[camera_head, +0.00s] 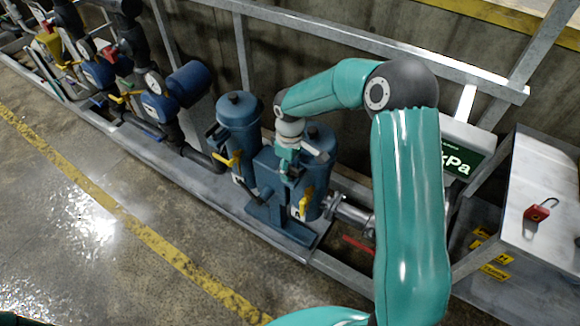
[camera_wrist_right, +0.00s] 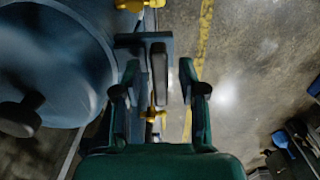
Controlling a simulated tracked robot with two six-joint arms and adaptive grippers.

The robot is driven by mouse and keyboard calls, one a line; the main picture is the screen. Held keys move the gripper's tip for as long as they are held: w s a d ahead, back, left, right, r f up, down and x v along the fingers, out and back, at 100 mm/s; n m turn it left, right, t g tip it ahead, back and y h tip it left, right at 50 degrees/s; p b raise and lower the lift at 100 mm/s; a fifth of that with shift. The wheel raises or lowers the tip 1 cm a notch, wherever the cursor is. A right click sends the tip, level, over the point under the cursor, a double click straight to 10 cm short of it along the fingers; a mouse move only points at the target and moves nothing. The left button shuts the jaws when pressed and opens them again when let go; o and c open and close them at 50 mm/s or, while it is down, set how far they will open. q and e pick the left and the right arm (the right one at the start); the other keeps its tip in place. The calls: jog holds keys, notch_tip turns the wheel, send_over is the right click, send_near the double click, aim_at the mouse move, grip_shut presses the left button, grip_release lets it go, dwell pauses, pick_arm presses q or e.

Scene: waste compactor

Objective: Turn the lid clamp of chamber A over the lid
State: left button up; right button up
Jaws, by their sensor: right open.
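Two blue upright chambers stand on the skid, a left one (camera_head: 238,130) and a right one (camera_head: 322,150). I cannot read which is chamber A. My right gripper (camera_head: 287,170) is above the blue block in front of them, beside the right chamber, whose top is partly hidden. In the right wrist view, my gripper (camera_wrist_right: 160,82) is open, pointing downward. A dark upright bar, which looks like the lid clamp (camera_wrist_right: 160,72), shows between the finger lines, with no visible contact. A round blue lid (camera_wrist_right: 55,60) with a dark knob lies left of the fingers. My left gripper is not in view.
Yellow valve handles (camera_head: 304,203) sit on the front of the chambers. A grey rail frame (camera_head: 350,55) runs behind them. A kPa display (camera_head: 460,150) and a metal cabinet (camera_head: 540,200) stand right. The floor in front (camera_head: 110,240) is clear.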

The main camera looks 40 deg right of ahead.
grip_shut()
